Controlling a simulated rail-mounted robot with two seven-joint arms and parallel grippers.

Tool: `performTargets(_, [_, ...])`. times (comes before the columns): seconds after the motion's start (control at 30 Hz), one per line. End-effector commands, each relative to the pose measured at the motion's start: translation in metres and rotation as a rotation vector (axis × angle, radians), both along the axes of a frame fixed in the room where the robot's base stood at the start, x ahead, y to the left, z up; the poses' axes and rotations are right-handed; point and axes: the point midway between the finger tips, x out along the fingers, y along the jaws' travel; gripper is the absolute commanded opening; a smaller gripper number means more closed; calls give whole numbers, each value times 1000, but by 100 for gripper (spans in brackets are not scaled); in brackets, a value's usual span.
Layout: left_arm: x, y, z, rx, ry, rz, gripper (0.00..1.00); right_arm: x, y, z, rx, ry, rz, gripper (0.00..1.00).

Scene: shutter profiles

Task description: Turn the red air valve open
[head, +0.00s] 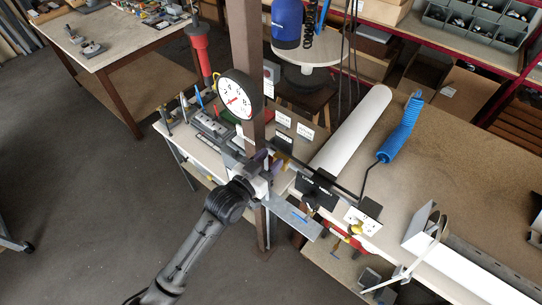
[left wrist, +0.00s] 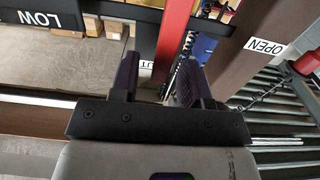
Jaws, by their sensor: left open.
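A red bar (left wrist: 178,30), which looks like the valve's lever, runs upright through the left wrist view. My left gripper (left wrist: 158,62) is open, with one finger on each side of the bar in the picture. I cannot tell whether either finger touches it. A partly hidden label ending in UT (left wrist: 146,65) shows between the fingers. In the head view my left gripper (head: 263,162) is at the brown post (head: 248,60), and I cannot make out the lever there. My right gripper is not in view.
A round gauge (head: 240,95) hangs on the post above my left gripper. A white roll (head: 350,128) and a blue coiled hose (head: 400,130) are on the bench to the right. Open floor lies at left.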

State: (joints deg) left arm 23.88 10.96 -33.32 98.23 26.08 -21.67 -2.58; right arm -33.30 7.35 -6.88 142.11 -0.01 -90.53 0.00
Motion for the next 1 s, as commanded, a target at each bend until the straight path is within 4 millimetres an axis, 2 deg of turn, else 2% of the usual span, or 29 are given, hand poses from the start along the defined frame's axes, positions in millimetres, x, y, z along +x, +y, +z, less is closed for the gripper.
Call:
performTargets(0.47, [7,-6,0,0,0,0,43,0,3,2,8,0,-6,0])
performTargets(0.9, [7,-5,0,0,0,0,1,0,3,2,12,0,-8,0])
performTargets(1.0, [7,-5,0,0,0,0,0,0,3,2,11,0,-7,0])
